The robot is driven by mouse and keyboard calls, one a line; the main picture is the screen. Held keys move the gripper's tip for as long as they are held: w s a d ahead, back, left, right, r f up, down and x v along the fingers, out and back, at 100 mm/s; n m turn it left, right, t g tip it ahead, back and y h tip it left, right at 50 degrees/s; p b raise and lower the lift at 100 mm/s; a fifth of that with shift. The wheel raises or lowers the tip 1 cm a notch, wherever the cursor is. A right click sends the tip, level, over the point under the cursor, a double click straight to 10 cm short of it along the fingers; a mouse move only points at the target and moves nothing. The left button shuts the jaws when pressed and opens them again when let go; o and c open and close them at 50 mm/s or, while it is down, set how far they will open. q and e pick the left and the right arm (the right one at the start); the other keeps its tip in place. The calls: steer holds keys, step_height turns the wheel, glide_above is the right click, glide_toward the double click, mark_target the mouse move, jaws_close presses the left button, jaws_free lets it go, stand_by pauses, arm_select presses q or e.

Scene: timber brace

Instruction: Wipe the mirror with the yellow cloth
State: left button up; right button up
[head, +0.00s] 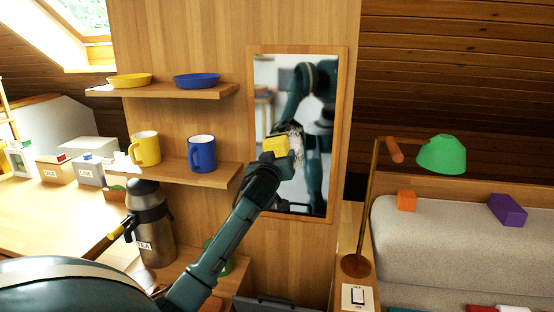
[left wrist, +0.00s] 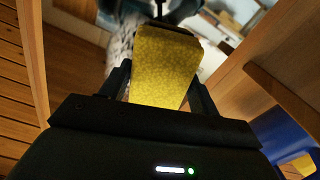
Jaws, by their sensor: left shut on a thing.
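The mirror (head: 302,85) hangs in a wooden frame on the upright timber panel and reflects my own arm. My left gripper (head: 280,155) is in front of the mirror's lower middle. It is shut on the yellow cloth (head: 275,146), which looks like a folded pad. In the left wrist view the cloth (left wrist: 166,68) sits between the two fingers, its far end at or close to the glass; I cannot tell if it touches. A whitish speckled smudge (head: 297,140) shows on the glass beside the cloth. My right gripper is not in view.
Left of the mirror, a shelf holds a yellow mug (head: 145,148) and a blue mug (head: 202,153); an upper shelf holds a yellow dish (head: 129,80) and a blue dish (head: 197,80). A tea flask (head: 150,225) stands below. A green lamp (head: 442,154) stands right.

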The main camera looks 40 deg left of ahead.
mark_target(306, 154)
arm_select(q)
steer(key=shift+w+a, duration=0.1)
steer(key=shift+w, duration=0.15)
stand_by(0.5)
stand_by(0.3)
steer(key=shift+w+d+b, duration=0.15)
steer(key=shift+w+d, duration=0.15)
steer(key=shift+d, duration=0.2)
steer(key=shift+w+d+b, duration=0.15)
steer(key=shift+w+d, duration=0.1)
steer(key=shift+d, duration=0.25)
steer(key=shift+d, duration=0.15)
steer(key=shift+w+d, duration=0.3)
steer(key=shift+d, duration=0.25)
steer(key=shift+w+d, duration=0.3)
steer(key=shift+d, duration=0.2)
steer(key=shift+w+d+b, duration=0.3)
steer(key=shift+w+d, duration=0.05)
steer(key=shift+d, duration=0.2)
steer(key=shift+w+d+b, duration=0.25)
steer(key=shift+w+d, duration=0.05)
steer(key=shift+d, duration=0.2)
